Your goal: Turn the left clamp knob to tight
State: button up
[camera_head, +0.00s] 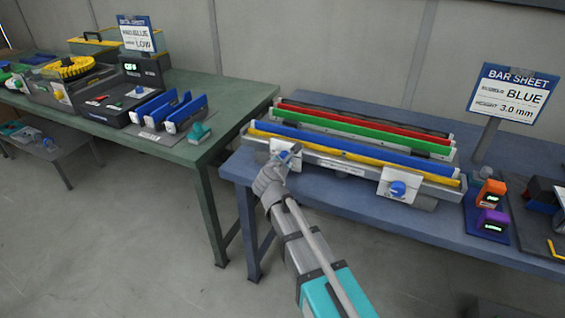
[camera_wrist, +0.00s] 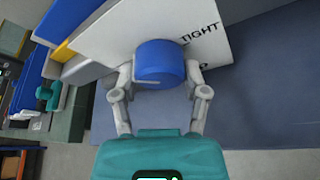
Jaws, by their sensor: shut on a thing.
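The left clamp knob (camera_wrist: 160,62) is a blue cylinder on a white clamp plate (camera_wrist: 110,35) in the wrist view. The word TIGHT is printed on the plate beside the knob, with more lettering partly hidden. My gripper (camera_wrist: 160,78) has its two fingers on either side of the knob, shut on it. In the head view my gripper (camera_head: 282,165) reaches the left clamp plate (camera_head: 290,148) at the front of the bar fixture, and mostly hides the knob. The right clamp knob (camera_head: 397,188), also blue, sits on its own white plate.
Blue, yellow, green and red bars (camera_head: 365,130) lie in the fixture on the blue table (camera_head: 340,195). A BAR SHEET sign (camera_head: 512,98) reads BLUE, 3.0 mm. Orange and purple devices (camera_head: 490,205) stand right. A green table (camera_head: 225,95) with equipment is left; floor shows between.

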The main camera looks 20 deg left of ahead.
jog(key=m+t+y+b, duration=0.1)
jog(key=m, duration=0.1)
jog(key=m+y+b, duration=0.1)
jog(key=m+b, duration=0.1)
jog(key=m, duration=0.1)
jog(key=shift+f+t+y, duration=0.1)
jog(key=shift+t+y, duration=0.2)
jog(key=shift+t, duration=0.1)
jog(key=shift+m+t+y+b, duration=0.55)
jog(key=shift+m+b, duration=0.8)
jog(key=shift+m, duration=0.65)
jog(key=shift+m+t+b, duration=0.55)
jog(key=shift+m+b, duration=0.15)
jog(key=shift+m, duration=0.5)
jog(key=o, duration=1.1)
jog(key=shift+o, duration=0.2)
jog(key=shift+r+n+g+p, duration=0.2)
jog(key=shift+n+g+p, duration=0.2)
jog(key=shift+n+p, duration=0.6)
jog(key=shift+n+g+h+p, duration=0.45)
jog(key=shift+n+g+p, duration=0.5)
jog(key=shift+n, duration=0.95)
